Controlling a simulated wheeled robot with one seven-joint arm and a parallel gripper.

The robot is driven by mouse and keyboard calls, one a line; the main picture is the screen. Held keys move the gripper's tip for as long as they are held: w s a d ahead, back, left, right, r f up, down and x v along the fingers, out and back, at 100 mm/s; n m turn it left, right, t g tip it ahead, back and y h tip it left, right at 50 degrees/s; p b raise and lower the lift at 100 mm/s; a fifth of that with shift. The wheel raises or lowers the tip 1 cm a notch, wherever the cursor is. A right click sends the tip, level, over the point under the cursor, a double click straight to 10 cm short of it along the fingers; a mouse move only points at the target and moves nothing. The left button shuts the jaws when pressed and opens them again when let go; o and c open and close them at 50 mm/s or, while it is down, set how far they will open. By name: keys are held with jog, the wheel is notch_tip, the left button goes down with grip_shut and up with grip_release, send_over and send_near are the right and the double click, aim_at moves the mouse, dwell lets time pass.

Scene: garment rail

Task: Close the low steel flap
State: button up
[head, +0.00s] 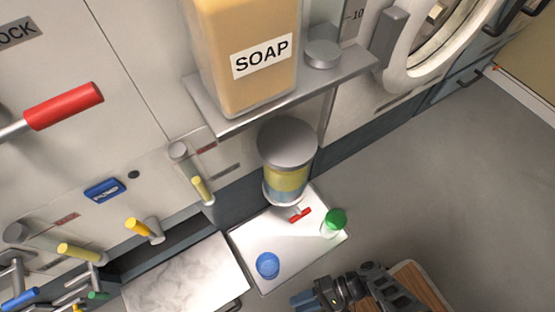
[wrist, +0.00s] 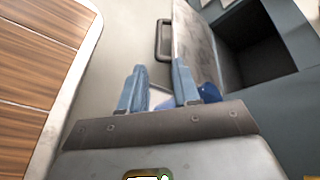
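The low steel flap (head: 185,278) stands open at the bottom left of the head view, a mottled grey panel jutting out from the machine front. A dark opening shows behind it. In the wrist view the flap (wrist: 194,45) is seen near edge-on, with its dark bar handle (wrist: 164,40) on its outer side and the dark recess (wrist: 250,45) to the right. My gripper (head: 305,300) is at the bottom of the head view, right of the flap and apart from it. In the wrist view my gripper (wrist: 160,88) has its two blue fingers spread, with nothing held between them.
A white tray (head: 290,245) with a blue cap (head: 267,265) and green cap (head: 334,221) lies between flap and gripper. A steel shelf (head: 335,85) holds a soap container (head: 245,60). A wooden top (wrist: 40,70) is close left. Grey floor (head: 430,190) is clear at right.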

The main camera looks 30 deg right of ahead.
jog(key=s+d+f+n+g+h, duration=0.1)
jog(key=s+d+f+n+h, duration=0.2)
jog(key=s+d+h, duration=0.45)
jog(key=s+d+r+n+t+h, duration=0.2)
jog(key=s+d+r+h, duration=0.1)
jog(key=r, duration=0.2)
jog(key=w+r+n+t+h+p, duration=0.1)
jog(key=r+p, duration=0.5)
jog(key=r, duration=1.5)
jog(key=w+d+r+n+t+h+p, duration=0.1)
jog(key=w+r+t+p, duration=0.3)
jog(key=r, duration=1.8)
jog(key=w+d+r+n+t+h+p, duration=0.1)
jog(key=w+r+n+t+p, duration=0.2)
jog(key=r, duration=1.8)
jog(key=t+p, duration=0.3)
jog(key=p, duration=0.4)
jog(key=shift+w+r, duration=0.2)
jog(key=shift+r, duration=0.2)
jog(key=shift+o, duration=1.4)
jog(key=shift+f, duration=0.1)
